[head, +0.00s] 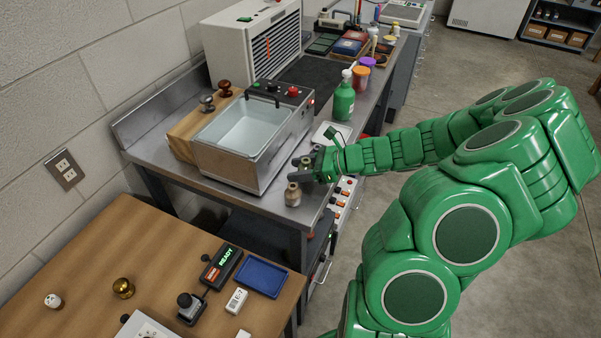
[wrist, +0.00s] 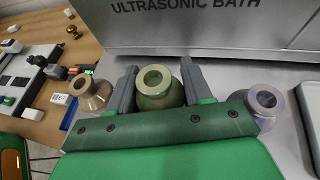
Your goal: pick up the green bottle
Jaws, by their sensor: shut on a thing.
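The green bottle (wrist: 158,88), small and open-mouthed, stands between the two grey fingers of my gripper (wrist: 158,85) in the wrist view. My gripper (head: 302,170) is shut on it, at the front edge of the metal bench (head: 265,203) in the head view, where the fingers mostly hide it. Whether it touches the bench I cannot tell. A brown bottle (wrist: 92,95) is just left of the fingers, and shows in the head view (head: 292,194). A clear purplish bottle (wrist: 265,101) is just right of them.
The ultrasonic bath (head: 240,150) stands close behind the gripper. A larger green pump bottle (head: 344,101) and a white tray (head: 331,134) are farther along the bench. A wooden table (head: 150,245) with a blue tray (head: 262,277) is at the near left. Open floor is on the right.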

